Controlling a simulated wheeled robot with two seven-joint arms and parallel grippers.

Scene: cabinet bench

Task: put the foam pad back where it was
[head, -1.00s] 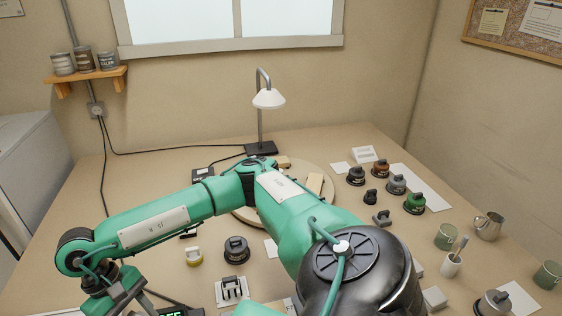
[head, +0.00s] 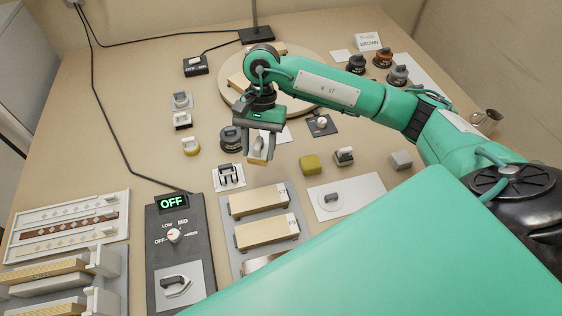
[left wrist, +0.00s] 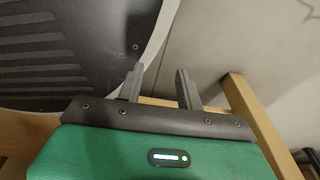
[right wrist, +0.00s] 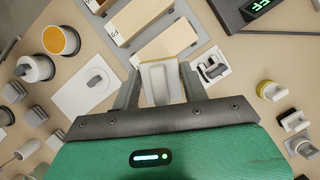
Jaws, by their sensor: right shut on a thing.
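My right gripper (head: 260,134) is shut on a pale grey handle with a tan pad below it, which I take to be the foam pad (head: 258,155). Which spot the pad came from is not shown.
A tray with two tan blocks (head: 266,218) and a control box reading OFF (head: 174,236) lie nearer me. An olive block (head: 310,165), a dark-handled pot (head: 231,138) and a small switch plate (head: 228,177) surround the gripper. A round board (head: 238,98) stands behind.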

